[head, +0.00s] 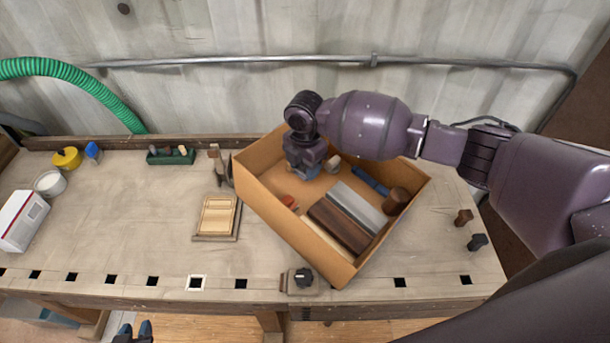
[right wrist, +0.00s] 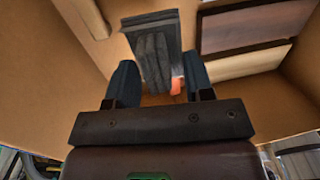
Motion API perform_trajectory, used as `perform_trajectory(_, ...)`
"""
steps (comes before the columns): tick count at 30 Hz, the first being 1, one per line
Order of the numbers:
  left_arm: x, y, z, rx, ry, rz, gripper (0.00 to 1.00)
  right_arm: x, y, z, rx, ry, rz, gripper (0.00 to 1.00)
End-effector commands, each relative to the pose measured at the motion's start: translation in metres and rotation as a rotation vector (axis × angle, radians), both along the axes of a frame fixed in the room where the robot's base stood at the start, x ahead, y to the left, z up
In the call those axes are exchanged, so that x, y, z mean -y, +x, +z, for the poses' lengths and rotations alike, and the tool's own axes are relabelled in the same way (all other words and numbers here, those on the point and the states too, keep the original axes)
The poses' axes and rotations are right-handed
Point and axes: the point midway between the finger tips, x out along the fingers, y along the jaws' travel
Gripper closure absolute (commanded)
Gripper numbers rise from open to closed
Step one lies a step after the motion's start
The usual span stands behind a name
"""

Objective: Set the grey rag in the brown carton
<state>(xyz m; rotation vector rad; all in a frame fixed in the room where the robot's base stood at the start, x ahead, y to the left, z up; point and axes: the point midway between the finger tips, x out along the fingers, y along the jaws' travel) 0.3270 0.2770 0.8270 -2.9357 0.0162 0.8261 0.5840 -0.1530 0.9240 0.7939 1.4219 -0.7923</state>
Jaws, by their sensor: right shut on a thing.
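The brown carton (head: 262,215) stands open and turned at an angle on the workbench. My right gripper (head: 303,172) reaches down inside its far left part. In the right wrist view, my right gripper (right wrist: 160,88) has a dark grey, folded-looking thing, which I take for the grey rag (right wrist: 152,55), between its fingers, inside the carton walls (right wrist: 40,75). The rag is hidden under the gripper in the head view. My left gripper (head: 134,331) shows only its two blue tips at the bottom edge, apart and empty.
The carton also holds a dark brown block (head: 338,226), a grey block (head: 357,207), a brown cylinder (head: 396,201) and a blue-handled tool (head: 370,181). A wooden tray (head: 217,217) lies left of it. The bench's left middle is clear.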

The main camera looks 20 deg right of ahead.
Motion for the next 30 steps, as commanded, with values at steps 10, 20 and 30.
perform_trajectory(10, 0.0, -0.002, -0.004, -0.005, 0.0, 0.0, 0.7, 0.0, -0.001, -0.04, -0.002, -0.001, 0.0, 0.78)
perform_trajectory(20, 0.0, 0.001, -0.003, 0.0, 0.0, -0.001, 0.7, 0.0, 0.0, -0.042, -0.001, -0.001, 0.0, 0.78)
perform_trajectory(30, 0.001, 0.003, -0.005, 0.004, 0.0, -0.003, 0.7, 0.0, -0.001, -0.051, -0.002, -0.001, 0.0, 0.78)
